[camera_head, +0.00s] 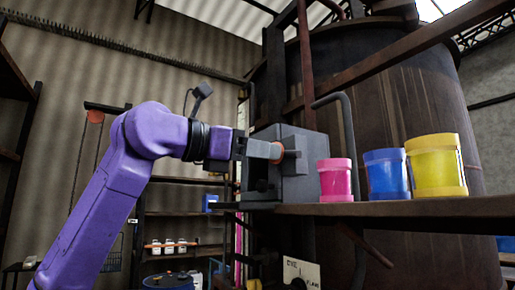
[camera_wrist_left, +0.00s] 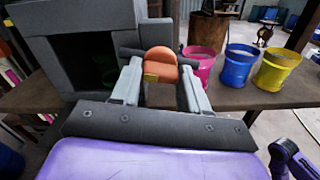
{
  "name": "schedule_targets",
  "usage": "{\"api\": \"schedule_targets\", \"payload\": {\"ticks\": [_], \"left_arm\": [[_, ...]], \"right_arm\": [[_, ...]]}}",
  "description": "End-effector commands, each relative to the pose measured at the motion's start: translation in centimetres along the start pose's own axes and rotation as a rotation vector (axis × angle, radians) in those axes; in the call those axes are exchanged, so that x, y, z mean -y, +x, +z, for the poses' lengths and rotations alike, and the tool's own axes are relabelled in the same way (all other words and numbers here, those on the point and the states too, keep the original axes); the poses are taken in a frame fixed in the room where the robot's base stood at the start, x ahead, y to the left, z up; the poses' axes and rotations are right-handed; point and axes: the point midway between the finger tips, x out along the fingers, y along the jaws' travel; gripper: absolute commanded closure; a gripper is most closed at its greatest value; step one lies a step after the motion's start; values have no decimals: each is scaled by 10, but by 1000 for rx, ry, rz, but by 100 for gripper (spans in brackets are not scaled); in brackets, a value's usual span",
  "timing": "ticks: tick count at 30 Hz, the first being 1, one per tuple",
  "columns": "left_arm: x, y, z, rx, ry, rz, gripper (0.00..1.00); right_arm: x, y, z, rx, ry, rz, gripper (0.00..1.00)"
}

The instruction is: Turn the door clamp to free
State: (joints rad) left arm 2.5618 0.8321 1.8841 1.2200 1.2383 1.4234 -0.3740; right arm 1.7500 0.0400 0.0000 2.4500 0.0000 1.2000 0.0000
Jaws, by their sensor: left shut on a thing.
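The door clamp shows as an orange rounded piece with a dark grey bar behind it, on the right side of a grey box (camera_head: 312,185). The orange piece (camera_head: 264,150) also shows in the left wrist view (camera_wrist_left: 160,62). My left gripper (camera_wrist_left: 158,78) is shut on this orange piece, one finger on each side of it. In the wrist view the box (camera_wrist_left: 58,64) has a dark square opening (camera_wrist_left: 85,62) with something green dimly inside. I cannot tell how far the clamp is turned. My right gripper is not in view.
The box stands on a brown shelf (camera_head: 420,207). Pink (camera_head: 335,181), blue (camera_head: 386,175) and yellow (camera_head: 436,167) containers stand to its right. A bent grey pipe (camera_head: 348,130) rises close by. A large rusty vat (camera_head: 390,100) stands behind.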

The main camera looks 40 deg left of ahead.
Motion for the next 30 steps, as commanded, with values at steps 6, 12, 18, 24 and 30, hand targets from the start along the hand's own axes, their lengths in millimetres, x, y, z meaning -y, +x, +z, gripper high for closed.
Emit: {"api": "schedule_targets", "payload": {"ticks": [6, 12, 18, 24, 30], "left_arm": [[-1, -1, 2, 1, 200, 1, 86], [-1, -1, 2, 1, 390, 2, 86], [-1, 0, 2, 1, 580, 1, 86], [-1, -1, 3, 2, 770, 1, 86], [-1, 0, 3, 1, 957, 2, 86]], "right_arm": [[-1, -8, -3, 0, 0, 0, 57], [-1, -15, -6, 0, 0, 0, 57], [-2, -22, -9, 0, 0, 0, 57], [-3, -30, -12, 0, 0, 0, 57], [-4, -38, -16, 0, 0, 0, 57]]}}
